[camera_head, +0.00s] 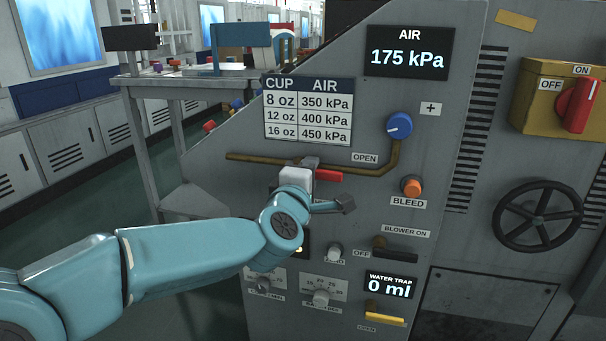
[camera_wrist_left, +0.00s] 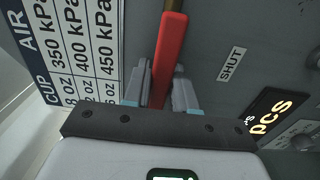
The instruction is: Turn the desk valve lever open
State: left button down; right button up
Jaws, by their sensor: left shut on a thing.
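The red valve lever (camera_head: 329,175) sits on the grey panel, just below a brass pipe (camera_head: 262,162), and lies roughly level. The OPEN label (camera_head: 365,158) is above right of it. My left gripper (camera_head: 310,163) is at the lever, its white hand partly hiding the left part of it. In the left wrist view the red lever (camera_wrist_left: 171,45) runs between the two fingers of my left gripper (camera_wrist_left: 160,88), which is shut on it. A SHUT label (camera_wrist_left: 231,65) shows beside it there. The valve's pivot is hidden. My right gripper is in neither view.
A blue knob (camera_head: 399,125), an orange BLEED button (camera_head: 411,187) and a dark blower lever (camera_head: 393,250) sit close right. The pressure chart (camera_head: 308,110) is above. A black handwheel (camera_head: 538,215) and a red switch (camera_head: 577,105) are far right. The air display (camera_head: 408,56) reads 175 kPa.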

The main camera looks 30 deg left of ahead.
pick_arm(q)
jog(key=shift+a, duration=0.1)
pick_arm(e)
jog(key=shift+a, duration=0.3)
pick_arm(q)
jog(key=c, duration=1)
grip_release()
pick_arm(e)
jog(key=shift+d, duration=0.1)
pick_arm(q)
jog(key=p+v, duration=0.3)
jog(key=v, duration=1.3)
jog(key=shift+d, duration=0.25)
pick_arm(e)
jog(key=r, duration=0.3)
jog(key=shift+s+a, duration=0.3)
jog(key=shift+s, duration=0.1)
